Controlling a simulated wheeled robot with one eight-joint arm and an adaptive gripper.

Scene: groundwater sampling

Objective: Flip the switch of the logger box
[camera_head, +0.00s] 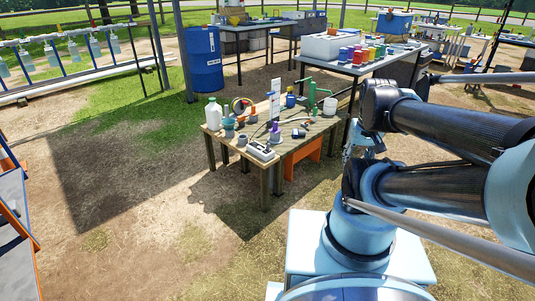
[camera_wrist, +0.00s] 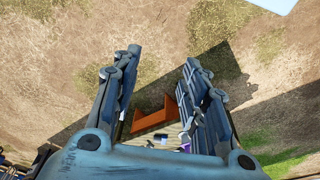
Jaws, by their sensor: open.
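A small grey-white box (camera_head: 262,151), which looks like the logger box, sits at the near edge of the low wooden table (camera_head: 272,172) in the head view. Its switch is too small to make out. In the wrist view my gripper (camera_wrist: 161,58) is open and empty, its two fingers apart above bare ground. Part of the wooden table shows between and below the fingers in that view; the box cannot be made out there. In the head view my arm is at the right, and the gripper is too unclear there to place exactly.
The wooden table also holds a white jug (camera_head: 213,114), a teal cup (camera_head: 229,126), a purple-topped item (camera_head: 274,132) and a green stand (camera_head: 312,96). An orange panel (camera_head: 303,156) is under it. A blue barrel (camera_head: 204,62) stands behind. Ground left of the table is clear.

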